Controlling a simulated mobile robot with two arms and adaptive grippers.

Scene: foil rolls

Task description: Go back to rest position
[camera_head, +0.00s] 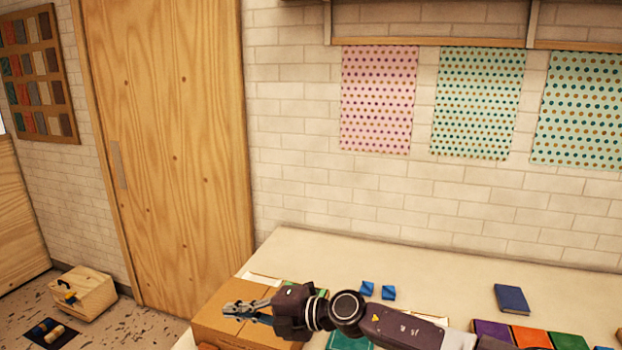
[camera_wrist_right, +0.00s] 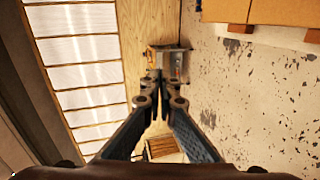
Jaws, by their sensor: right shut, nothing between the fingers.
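My right gripper (camera_head: 243,310) reaches in from the right over the table's left end, with its fingers pointing left. It is over or in front of a brown cardboard box (camera_head: 215,328); I cannot tell the exact height gap. In the right wrist view the fingertips of the gripper (camera_wrist_right: 158,92) are together with nothing between them. My left gripper is not in view. No foil roll can be made out clearly.
The pale table (camera_head: 330,250) holds small blue pieces (camera_head: 388,293), a dark blue book (camera_head: 511,298) and coloured blocks (camera_head: 530,337). A wooden box (camera_head: 85,292) and a dark mat (camera_head: 50,333) lie on the floor. A wooden door (camera_head: 165,150) stands behind.

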